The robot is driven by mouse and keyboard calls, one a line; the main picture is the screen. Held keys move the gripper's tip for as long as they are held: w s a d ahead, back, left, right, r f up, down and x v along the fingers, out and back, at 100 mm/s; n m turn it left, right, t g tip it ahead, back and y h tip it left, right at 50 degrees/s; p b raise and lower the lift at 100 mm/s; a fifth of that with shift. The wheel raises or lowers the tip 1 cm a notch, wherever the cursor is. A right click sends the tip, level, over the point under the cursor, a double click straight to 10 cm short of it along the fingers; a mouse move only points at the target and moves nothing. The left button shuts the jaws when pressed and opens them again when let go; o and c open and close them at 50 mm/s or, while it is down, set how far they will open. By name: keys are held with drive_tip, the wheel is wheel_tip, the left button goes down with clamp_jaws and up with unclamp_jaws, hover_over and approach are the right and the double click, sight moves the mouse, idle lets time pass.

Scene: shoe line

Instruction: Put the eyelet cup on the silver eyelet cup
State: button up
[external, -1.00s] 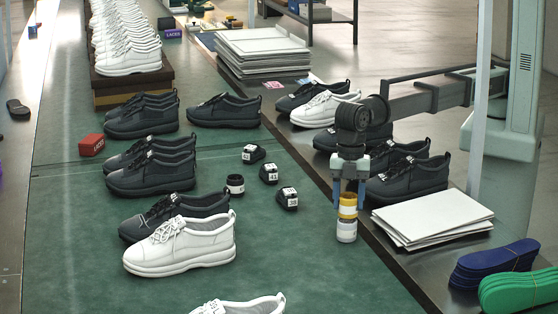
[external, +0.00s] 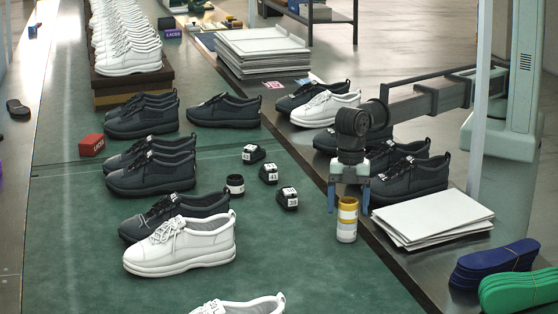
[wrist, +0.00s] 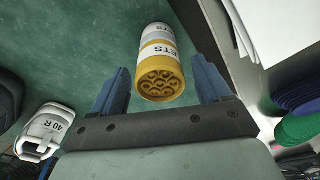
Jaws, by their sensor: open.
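The yellow eyelet cup (external: 348,207) stands upright on the silver eyelet cup (external: 346,233), in one stack on the green mat. The wrist view shows the yellow cup (wrist: 157,96) with round eyelets in its top and a white label band. The paler silver cup (wrist: 156,32) shows beyond it. My gripper (external: 348,210) is open and empty above the stack, pointing down. Its blue fingers are spread to either side of the yellow cup's upper end and look clear of it.
A dark cup (external: 235,185) and several black size blocks (external: 269,173) stand left of the stack. A white shoe (external: 180,247) is further left. White sheets (external: 432,218) and black shoes (external: 410,180) lie to the right. The mat in front of the stack is clear.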

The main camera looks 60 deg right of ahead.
sight(349, 197)
wheel_tip(349, 197, up, 12)
drive_tip(key=d, duration=0.1)
drive_tip(key=shift+w+d, duration=0.2)
drive_tip(key=shift+w, duration=0.05)
drive_tip(key=shift+r, duration=0.1)
idle(0.6)
